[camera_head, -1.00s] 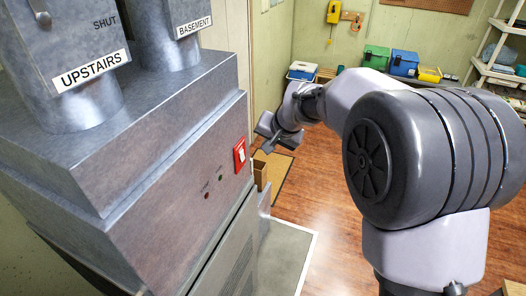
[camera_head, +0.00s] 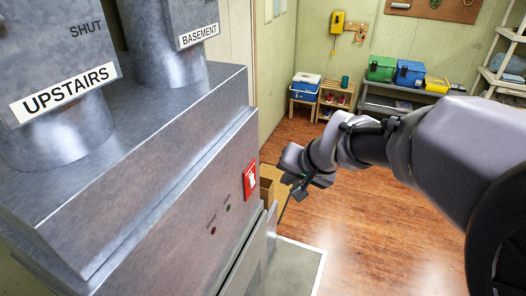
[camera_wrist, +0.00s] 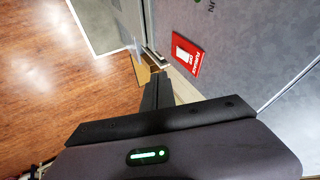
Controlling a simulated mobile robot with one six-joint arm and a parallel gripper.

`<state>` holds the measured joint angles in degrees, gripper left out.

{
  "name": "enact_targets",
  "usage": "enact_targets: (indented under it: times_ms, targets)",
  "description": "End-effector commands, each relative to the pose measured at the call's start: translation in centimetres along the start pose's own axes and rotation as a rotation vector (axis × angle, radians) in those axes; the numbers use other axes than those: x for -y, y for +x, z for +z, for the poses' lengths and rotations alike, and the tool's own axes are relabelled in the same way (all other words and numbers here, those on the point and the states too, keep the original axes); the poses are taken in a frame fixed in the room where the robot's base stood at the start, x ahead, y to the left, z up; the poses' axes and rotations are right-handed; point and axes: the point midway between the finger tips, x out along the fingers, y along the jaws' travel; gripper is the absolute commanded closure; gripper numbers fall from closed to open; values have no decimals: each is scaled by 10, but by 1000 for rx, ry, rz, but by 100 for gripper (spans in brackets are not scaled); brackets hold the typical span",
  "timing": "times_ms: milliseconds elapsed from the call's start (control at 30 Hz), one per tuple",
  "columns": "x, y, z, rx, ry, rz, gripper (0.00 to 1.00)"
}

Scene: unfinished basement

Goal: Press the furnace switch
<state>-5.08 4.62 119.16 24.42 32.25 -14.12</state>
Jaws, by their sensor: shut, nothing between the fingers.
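The furnace (camera_head: 170,205) is a large grey metal cabinet filling the left of the head view. Its switch (camera_head: 250,181) is a red plate with a white toggle on the furnace's side face. In the wrist view the switch (camera_wrist: 185,52) shows at the upper middle, with lettering on the red plate. My gripper (camera_head: 300,190) is shut and empty, to the right of the switch and apart from it in the head view. In the wrist view the dark fingers (camera_wrist: 156,92) point up the picture, to the left of the switch.
Two ducts labelled UPSTAIRS (camera_head: 65,100) and BASEMENT (camera_head: 198,36) rise from the furnace top. A cardboard-coloured box (camera_head: 267,192) stands beyond the switch. A grey mat (camera_head: 290,270) lies by the furnace. A shelf with coloured bins (camera_head: 380,68) stands at the back. The wood floor is open.

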Motion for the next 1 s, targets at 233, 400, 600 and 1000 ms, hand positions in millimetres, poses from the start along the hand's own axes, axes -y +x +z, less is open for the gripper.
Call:
enact_targets:
  times_ms: [233, 400, 600, 1000]
  targets:
    - [0, 30, 2, 6, -1, 2, 100]
    - [-1, 68, 1, 5, 0, 1, 100]
    - [5, 105, 1, 5, -2, 1, 100]
    - [34, 123, 2, 2, 0, 0, 100]
